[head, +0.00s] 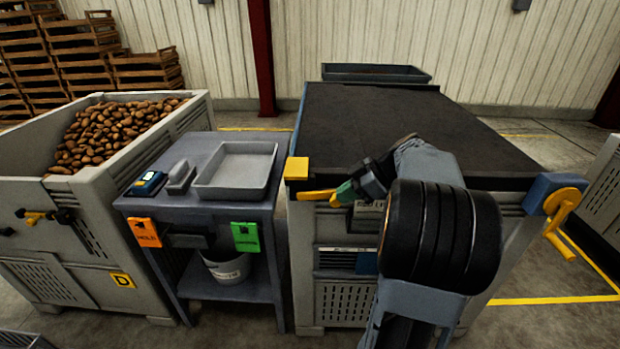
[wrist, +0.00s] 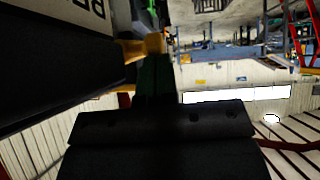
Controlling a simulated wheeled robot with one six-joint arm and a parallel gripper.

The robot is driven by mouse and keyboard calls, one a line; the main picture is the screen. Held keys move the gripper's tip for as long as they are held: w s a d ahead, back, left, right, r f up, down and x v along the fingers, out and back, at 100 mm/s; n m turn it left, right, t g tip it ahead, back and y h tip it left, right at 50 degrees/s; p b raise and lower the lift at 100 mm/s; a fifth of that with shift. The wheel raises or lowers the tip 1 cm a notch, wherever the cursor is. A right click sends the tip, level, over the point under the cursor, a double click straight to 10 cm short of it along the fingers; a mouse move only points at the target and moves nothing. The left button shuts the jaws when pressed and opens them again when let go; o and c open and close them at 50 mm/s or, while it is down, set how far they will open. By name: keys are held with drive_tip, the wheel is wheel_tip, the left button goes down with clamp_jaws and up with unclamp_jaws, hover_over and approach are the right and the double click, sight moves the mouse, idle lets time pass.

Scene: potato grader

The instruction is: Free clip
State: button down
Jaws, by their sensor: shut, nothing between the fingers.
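My gripper (head: 345,193) has dark jaws with green fingertips and reaches left along the front of the grey grader (head: 345,297). The fingers are shut with nothing seen between them. A yellow bar (head: 315,195) sticks out at the grader's front left corner, just left of the fingertips; I cannot tell whether they touch it. In the wrist view the green fingers (wrist: 157,78) point up toward a yellow part (wrist: 154,44). No part is clearly recognisable as a clip. My arm hides much of the grader's right front.
A yellow block (head: 297,169) caps the grader's belt corner. A blue unit with a yellow crank (head: 565,205) is at right. A side table (head: 212,212) holds a grey tray (head: 235,170) and carries orange and green cards. A potato crate (head: 95,250) stands left.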

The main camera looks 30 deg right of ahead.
drive_tip(key=shift+d+f+b, duration=0.1)
drive_tip(key=shift+f+b, duration=0.2)
drive_tip(key=shift+f, duration=0.05)
idle(0.4)
drive_tip(key=a+r+p+v, duration=0.1)
drive_tip(key=r+p+v, duration=0.1)
drive_tip(key=v, duration=1.1)
drive_tip(key=shift+w+a+p, duration=0.2)
drive_tip(key=shift+a+p, duration=0.1)
drive_tip(key=shift+p, duration=0.25)
drive_tip(key=a+f+m+g+h, duration=0.2)
drive_tip(key=a+f+m, duration=0.15)
drive_tip(key=a, duration=0.35)
drive_tip(key=a+f+m+g+h, duration=0.1)
drive_tip(key=a+f+m+h, duration=0.2)
drive_tip(key=a, duration=0.5)
drive_tip(key=s+a+f+m+h, duration=0.3)
drive_tip(key=s+a+f+m, duration=0.2)
drive_tip(key=a+f, duration=0.4)
drive_tip(key=shift+s+f+t, duration=0.3)
drive_tip(key=shift+s+f, duration=0.15)
drive_tip(key=shift+s, duration=0.25)
